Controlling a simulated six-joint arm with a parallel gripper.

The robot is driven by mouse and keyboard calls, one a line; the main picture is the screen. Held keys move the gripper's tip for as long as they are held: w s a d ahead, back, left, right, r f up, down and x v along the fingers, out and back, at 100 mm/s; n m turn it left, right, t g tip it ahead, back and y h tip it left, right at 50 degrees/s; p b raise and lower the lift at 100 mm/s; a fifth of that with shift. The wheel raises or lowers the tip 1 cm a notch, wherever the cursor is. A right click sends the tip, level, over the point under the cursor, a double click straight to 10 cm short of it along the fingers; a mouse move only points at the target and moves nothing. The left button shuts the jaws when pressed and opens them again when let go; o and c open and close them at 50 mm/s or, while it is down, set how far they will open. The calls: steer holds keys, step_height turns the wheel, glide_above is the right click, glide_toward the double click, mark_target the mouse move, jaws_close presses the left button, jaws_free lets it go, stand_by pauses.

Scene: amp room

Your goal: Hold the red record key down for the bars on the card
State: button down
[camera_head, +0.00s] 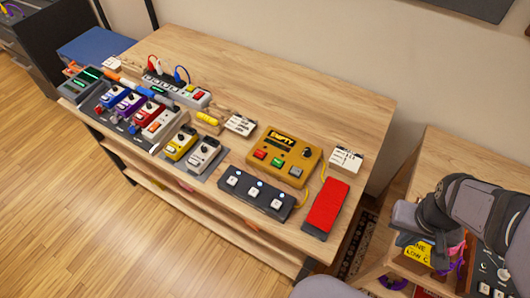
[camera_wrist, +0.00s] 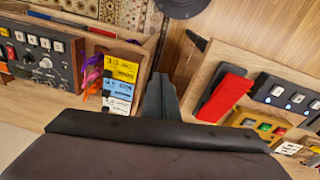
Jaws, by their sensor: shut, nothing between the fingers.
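A yellow looper box (camera_head: 297,148) sits on the wooden bench in the head view, with a red key (camera_head: 260,154), a green key and a grey key along its front. The box also shows in the wrist view, small, at the right (camera_wrist: 250,119). A white card (camera_head: 345,159) stands right of the box and another white card (camera_head: 240,124) stands to its left; their writing is too small to read. My gripper (camera_wrist: 162,98) is shut and empty, away from the box. In the head view it is at the right, over the side table, its fingertips hard to make out.
A red pedal (camera_head: 326,206) and a black footswitch strip (camera_head: 256,193) lie in front of the box. Several coloured pedals and a power strip fill the bench's left. The side table holds yellow and blue labelled blocks (camera_wrist: 119,82) and a dark panel. The bench's back is clear.

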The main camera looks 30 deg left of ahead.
steer(key=w+a+r+n+t+p, duration=0.1)
steer(key=w+a+n+t, duration=0.35)
steer(key=w, duration=0.85)
steer(key=w+a+n+t+y+p, duration=0.1)
steer(key=w+a+n, duration=0.25)
steer(key=a, duration=0.35)
steer(key=w+a+n+y, duration=0.2)
steer(key=w+a+n, duration=0.15)
steer(key=a, duration=0.35)
steer(key=s+a+n+g+y, duration=0.1)
steer(key=s+a+n+y, duration=0.1)
steer(key=a, duration=0.7)
steer(key=s+a+f+n+g+y+p, duration=0.1)
steer(key=s+a+n+y, duration=0.1)
steer(key=a+n, duration=0.3)
steer(key=s+a+f+n+g+y+p, duration=0.1)
steer(key=s+a+n+y, duration=0.1)
steer(key=a, duration=1.1)
steer(key=shift+s+n+g, duration=0.35)
steer(key=shift+s+n, duration=0.4)
steer(key=shift+f, duration=0.3)
steer(key=b, duration=0.7)
glide_above(263, 156)
step_height(263, 156, down, 6)
steer(key=shift+a+f, duration=0.1)
steer(key=shift+f, duration=0.15)
steer(key=shift+f+b, duration=0.75)
steer(key=shift+f, duration=0.2)
